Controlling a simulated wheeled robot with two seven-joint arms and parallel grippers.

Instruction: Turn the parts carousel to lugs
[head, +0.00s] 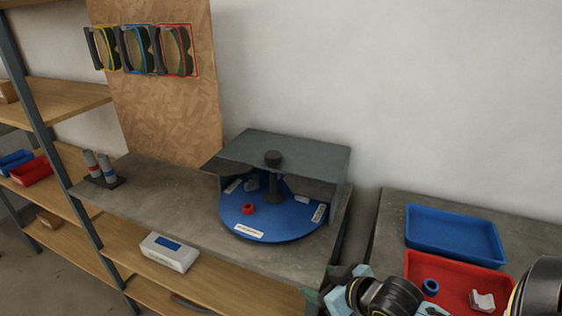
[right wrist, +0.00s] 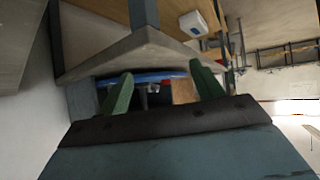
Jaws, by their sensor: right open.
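A red part (head: 248,209) lies on the disc, with grey parts farther back. My right gripper (head: 335,288) is at the bench's front right corner, apart from the carousel. In the right wrist view its green fingers (right wrist: 163,90) are open, with the blue disc edge (right wrist: 150,77) beyond them. My left gripper is not in view.
A blue tray (head: 453,232) and a red tray (head: 455,275) with parts stand on the right bench. A white box (head: 168,252) sits on the shelf below. Grey-topped cylinders (head: 98,168) stand at the bench's left.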

